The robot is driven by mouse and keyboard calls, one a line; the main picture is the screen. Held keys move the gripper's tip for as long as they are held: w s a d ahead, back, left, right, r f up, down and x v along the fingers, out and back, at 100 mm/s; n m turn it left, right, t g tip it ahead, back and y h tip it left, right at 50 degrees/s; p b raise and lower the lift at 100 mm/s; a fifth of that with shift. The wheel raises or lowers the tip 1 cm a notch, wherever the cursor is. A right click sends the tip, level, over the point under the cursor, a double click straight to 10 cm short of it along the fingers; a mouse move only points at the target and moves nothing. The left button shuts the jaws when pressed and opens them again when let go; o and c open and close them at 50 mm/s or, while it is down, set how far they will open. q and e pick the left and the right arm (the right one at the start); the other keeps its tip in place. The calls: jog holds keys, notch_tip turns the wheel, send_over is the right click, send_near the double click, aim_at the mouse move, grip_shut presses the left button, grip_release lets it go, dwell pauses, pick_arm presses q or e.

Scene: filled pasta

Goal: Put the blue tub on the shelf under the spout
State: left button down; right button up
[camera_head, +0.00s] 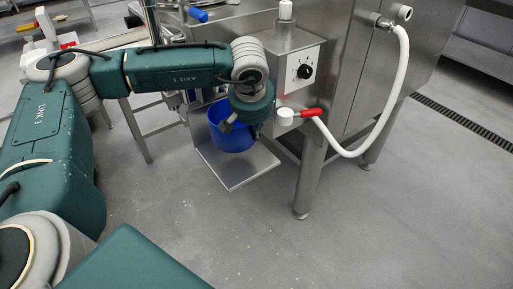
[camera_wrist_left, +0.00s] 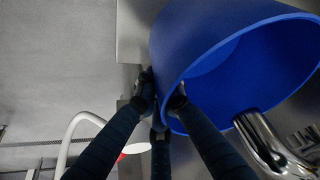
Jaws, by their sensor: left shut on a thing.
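The blue tub (camera_head: 232,140) is upright at the small metal shelf (camera_head: 235,178) on the machine's left side. I cannot tell whether its base touches the shelf. My left gripper (camera_head: 229,123) is shut on the tub's near wall, at the rim. In the left wrist view the fingers (camera_wrist_left: 163,100) pinch the rim of the tub (camera_wrist_left: 185,42), with part of the shelf (camera_wrist_left: 131,30) behind it. A shiny curved metal pipe, seemingly the spout (camera_wrist_left: 262,145), shows by the tub's opening. In the head view my arm hides the spout. My right gripper is not in view.
The steel machine (camera_head: 350,75) stands to the right, with a black dial (camera_head: 305,71), a red-handled valve (camera_head: 311,113) and a white hose (camera_head: 385,110). A metal frame (camera_head: 140,130) stands left of the shelf.

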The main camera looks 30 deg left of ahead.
pick_arm(q)
notch_tip(320, 180, down, 3)
jog(key=shift+w, duration=0.1)
jog(key=shift+f, duration=0.35)
notch_tip(320, 180, down, 2)
jog(key=shift+f+b, duration=0.25)
jog(key=shift+b, duration=0.2)
jog(key=shift+w+d+f, duration=0.15)
jog(key=shift+w+f, duration=0.05)
jog(key=shift+f, duration=0.2)
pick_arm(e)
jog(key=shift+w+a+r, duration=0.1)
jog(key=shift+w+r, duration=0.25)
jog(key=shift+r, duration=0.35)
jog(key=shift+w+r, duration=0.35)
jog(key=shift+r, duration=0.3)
pick_arm(q)
jog(key=c, duration=1.9)
grip_release()
jog(key=shift+f, duration=0.1)
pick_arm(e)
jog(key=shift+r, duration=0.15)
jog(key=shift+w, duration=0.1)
